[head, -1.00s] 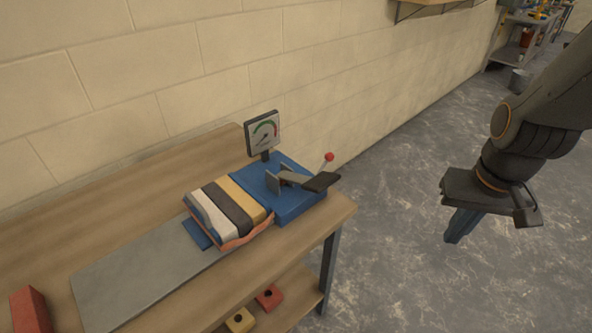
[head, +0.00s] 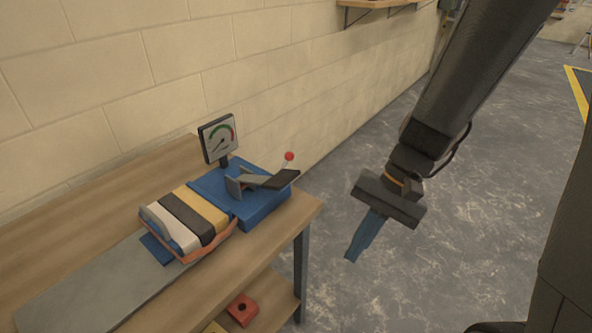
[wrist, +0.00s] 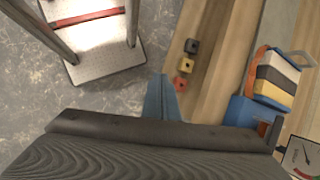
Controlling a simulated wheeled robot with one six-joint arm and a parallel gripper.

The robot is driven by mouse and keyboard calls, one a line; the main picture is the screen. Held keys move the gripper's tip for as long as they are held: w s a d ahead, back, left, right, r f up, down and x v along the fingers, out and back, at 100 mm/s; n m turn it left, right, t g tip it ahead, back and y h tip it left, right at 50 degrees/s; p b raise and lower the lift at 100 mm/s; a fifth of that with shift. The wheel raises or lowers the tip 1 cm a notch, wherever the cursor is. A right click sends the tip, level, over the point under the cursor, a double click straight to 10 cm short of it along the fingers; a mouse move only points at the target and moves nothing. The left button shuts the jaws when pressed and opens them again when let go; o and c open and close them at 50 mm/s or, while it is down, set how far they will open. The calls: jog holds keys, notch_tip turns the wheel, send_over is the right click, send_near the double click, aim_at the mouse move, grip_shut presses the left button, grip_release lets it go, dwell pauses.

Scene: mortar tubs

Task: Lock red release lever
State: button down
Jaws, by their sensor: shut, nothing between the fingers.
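A blue clamping unit (head: 262,208) sits at the near right end of the wooden bench. A dark flat lever (head: 275,181) sticks out and up on it, and a small red knob (head: 289,156) on a thin pale rod shows just behind. My gripper (head: 354,252) is shut and empty, pointing down over open floor to the right of the bench, apart from the unit. In the wrist view my gripper's blue fingers (wrist: 161,88) are together. Part of the blue unit (wrist: 240,111) shows there at right, with the lever largely hidden.
A gauge (head: 218,138) stands behind the unit. A strapped stack of white, dark and yellow pieces (head: 187,220) lies to its left. Loose blocks, one red (head: 243,310), lie on the lower shelf. A metal step stand (wrist: 98,62) shows in the wrist view. A block wall runs behind the bench.

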jog(key=w+a+f+m+y+b, duration=0.25)
jog(key=w+a+y, duration=0.2)
jog(key=a, duration=0.25)
jog(key=w+m+t+y+b, duration=0.1)
jog(key=w+m+t+y, duration=0.1)
jog(key=w, duration=0.3)
jog(key=w+a+f+m+t+y+b, duration=0.1)
jog(key=w+m+t+y+b, duration=0.1)
jog(key=w, duration=0.4)
jog(key=w+f+m+t+y+b, duration=0.1)
jog(key=w+m+t+y, duration=0.2)
jog(key=w+m, duration=0.1)
jog(key=shift+w+a+t, duration=0.2)
jog(key=shift+w+t, duration=0.2)
jog(key=shift+w, duration=0.3)
jog(key=w+d+f+m+t+b, duration=0.1)
jog(key=w+d+m+t+b, duration=0.1)
jog(key=w+d+m+t, duration=0.2)
jog(key=w+t, duration=0.2)
jog(key=w, duration=0.1)
jog(key=shift+d, duration=0.35)
jog(key=shift+w, duration=0.1)
